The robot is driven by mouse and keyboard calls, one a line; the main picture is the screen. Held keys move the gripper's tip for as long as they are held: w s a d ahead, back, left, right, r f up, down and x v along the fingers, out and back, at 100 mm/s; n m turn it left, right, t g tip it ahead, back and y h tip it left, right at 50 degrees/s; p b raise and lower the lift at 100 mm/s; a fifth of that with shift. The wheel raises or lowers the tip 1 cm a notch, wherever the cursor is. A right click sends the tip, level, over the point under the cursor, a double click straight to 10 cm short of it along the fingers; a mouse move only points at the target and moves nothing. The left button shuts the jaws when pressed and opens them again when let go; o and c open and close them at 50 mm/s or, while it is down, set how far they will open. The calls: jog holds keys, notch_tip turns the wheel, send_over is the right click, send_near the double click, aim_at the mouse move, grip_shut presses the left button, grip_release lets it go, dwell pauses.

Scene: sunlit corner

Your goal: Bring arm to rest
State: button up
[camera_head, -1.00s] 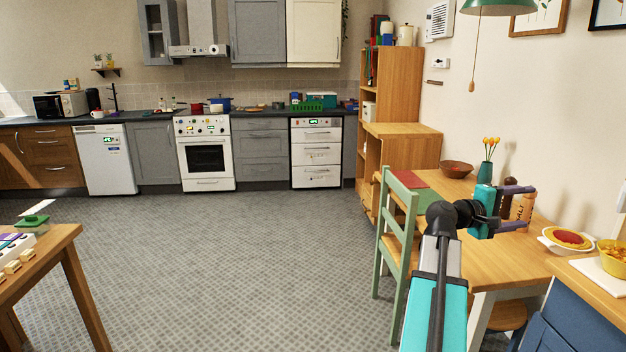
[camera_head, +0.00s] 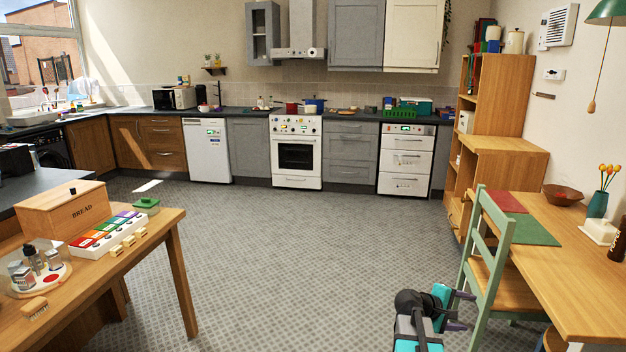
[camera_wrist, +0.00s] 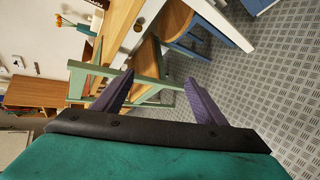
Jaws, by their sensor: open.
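My gripper (camera_head: 460,310) is low at the bottom right of the head view, just left of the green chair. Its two purple fingers are spread and nothing is between them. In the wrist view my gripper (camera_wrist: 160,98) also shows open and empty, with the green chair (camera_wrist: 150,82) behind the fingers. My teal and black arm shows at the bottom edge of the head view.
The green chair (camera_head: 490,240) stands at the wooden dining table (camera_head: 570,270) on the right. A wooden table (camera_head: 150,250) with a bread box (camera_head: 65,210) is on the left. The tiled floor (camera_head: 290,260) between them is clear.

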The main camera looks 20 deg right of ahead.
jog(key=s+a+f+n+y+p, duration=0.25)
jog(key=a+f+y, duration=0.25)
jog(key=a+f, duration=2.1)
jog(key=s+a+f+m+g+y+p, duration=0.1)
jog(key=s+a+f+m+g+y, duration=0.1)
jog(key=s+a, duration=0.9)
jog(key=s+a+f+m+g+y+p, duration=0.1)
jog(key=s+a+f+m+g+y, duration=0.2)
jog(key=s+a+f, duration=0.4)
jog(key=s+a+m+y, duration=0.1)
jog(key=s+a+y, duration=0.1)
jog(key=s+a, duration=0.2)
jog(key=shift+s+a+f+g+y, duration=0.25)
jog(key=shift+s+a+g+y, duration=0.05)
jog(key=shift+a, duration=1)
